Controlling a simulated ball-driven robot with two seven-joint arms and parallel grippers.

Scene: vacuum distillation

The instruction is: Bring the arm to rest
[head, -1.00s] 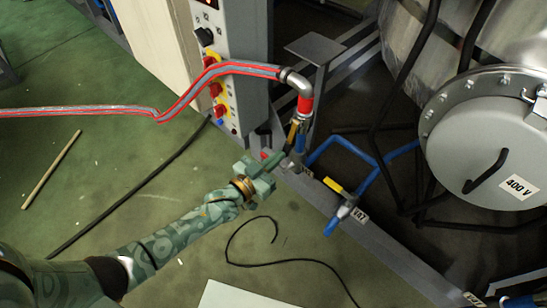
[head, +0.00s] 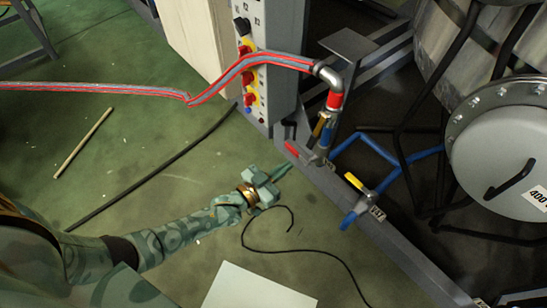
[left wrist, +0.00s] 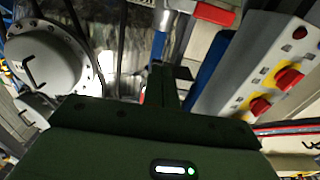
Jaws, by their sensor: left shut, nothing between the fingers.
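My left arm, in a green camouflage pattern, reaches in from the lower left of the head view. Its gripper (head: 277,178) is shut and empty, above the green floor and just left of the grey frame rail. The red valve handle (head: 292,149) lies a short way beyond the fingertips, with a visible gap between. In the left wrist view the shut fingers (left wrist: 158,82) point up the middle, and the red handle (left wrist: 214,13) shows at the top. My right gripper is in neither view.
A control cabinet (head: 279,82) with red knobs stands behind the pipe. A striped hose (head: 240,70) crosses from the left. A yellow-handled valve (head: 355,182) and a round vessel lid (head: 505,140) are at right. A black cable (head: 300,251) lies on the floor.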

